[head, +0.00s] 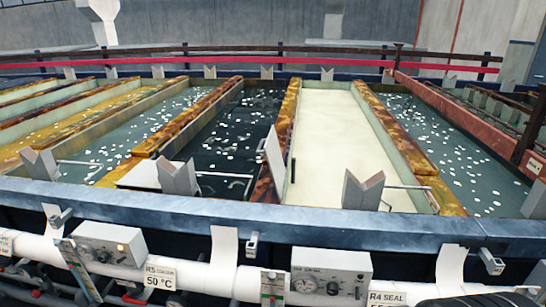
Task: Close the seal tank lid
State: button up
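A tank filled with a smooth cream surface (338,135) lies in the middle right of the head view, between two stained yellow-brown rims. I cannot tell whether this surface is liquid or a cover. A label reading R4 SEAL (387,299) is on the white pipe at the lower right, roughly below that tank. A pale upright panel (275,157) stands at the cream tank's left rim, with a thin bar beside it. I cannot tell whether it is the lid. My gripper is not clearly in view.
A blue-grey front beam (290,223) runs across the tanks, with V-shaped supports (363,190) on it. Control boxes (330,274) hang below. A dark tank (235,135) and watery tanks with white floating discs (455,150) flank the cream one. A red rail (230,61) runs behind.

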aim_at(271, 148)
jog(key=i+j+z, duration=0.2)
jog(key=j+z, duration=0.2)
jog(key=j, duration=0.9)
jog(key=j+z, duration=0.35)
jog(key=j, duration=0.95)
jog(key=i, duration=0.6)
jog(key=j+z, duration=0.3)
jog(key=j, duration=0.6)
jog(key=i, duration=0.05)
